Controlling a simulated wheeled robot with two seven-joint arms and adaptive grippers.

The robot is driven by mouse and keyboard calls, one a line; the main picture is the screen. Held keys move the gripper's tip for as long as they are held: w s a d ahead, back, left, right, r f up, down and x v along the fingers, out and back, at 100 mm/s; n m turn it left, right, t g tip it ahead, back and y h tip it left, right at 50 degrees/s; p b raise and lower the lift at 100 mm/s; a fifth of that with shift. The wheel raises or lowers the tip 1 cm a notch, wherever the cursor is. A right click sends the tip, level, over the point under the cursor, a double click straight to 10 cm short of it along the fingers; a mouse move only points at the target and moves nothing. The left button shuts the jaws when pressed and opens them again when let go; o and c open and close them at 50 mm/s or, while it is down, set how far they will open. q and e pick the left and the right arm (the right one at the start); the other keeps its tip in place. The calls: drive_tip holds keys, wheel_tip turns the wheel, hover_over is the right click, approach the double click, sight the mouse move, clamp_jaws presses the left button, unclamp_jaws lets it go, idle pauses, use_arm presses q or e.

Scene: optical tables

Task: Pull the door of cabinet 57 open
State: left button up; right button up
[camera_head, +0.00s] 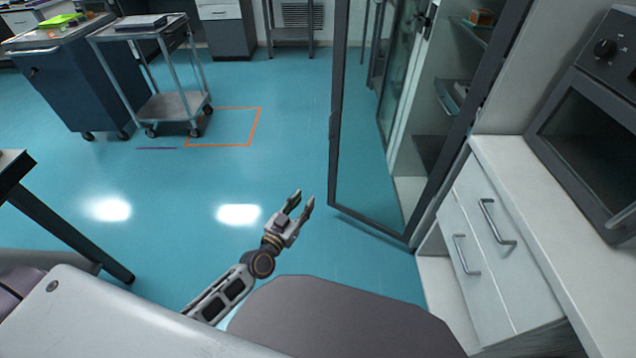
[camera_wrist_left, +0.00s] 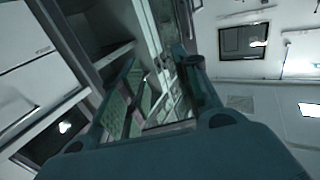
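A tall glass door (camera_head: 360,165) with a dark frame stands swung out from a cabinet (camera_head: 433,158) right of the middle in the head view. A small handle-like bump shows on its left edge. I cannot read a number on the cabinet. Shelves with small items show inside it. My left gripper (camera_head: 303,200) is open and empty, its fingers pointing up the picture, just left of the door's lower left corner in the picture. I see no contact with the door. In the left wrist view its two fingers (camera_wrist_left: 163,75) stand apart. My right gripper is not in view.
A white drawer unit (camera_head: 490,240) and a dark oven (camera_head: 590,140) stand at the right. A grey cart (camera_head: 180,103) and a dark blue cabinet on wheels (camera_head: 75,85) stand at the upper left. The blue floor left of the door is clear.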

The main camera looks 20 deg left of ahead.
use_arm(q)
drive_tip(key=shift+v, duration=1.15)
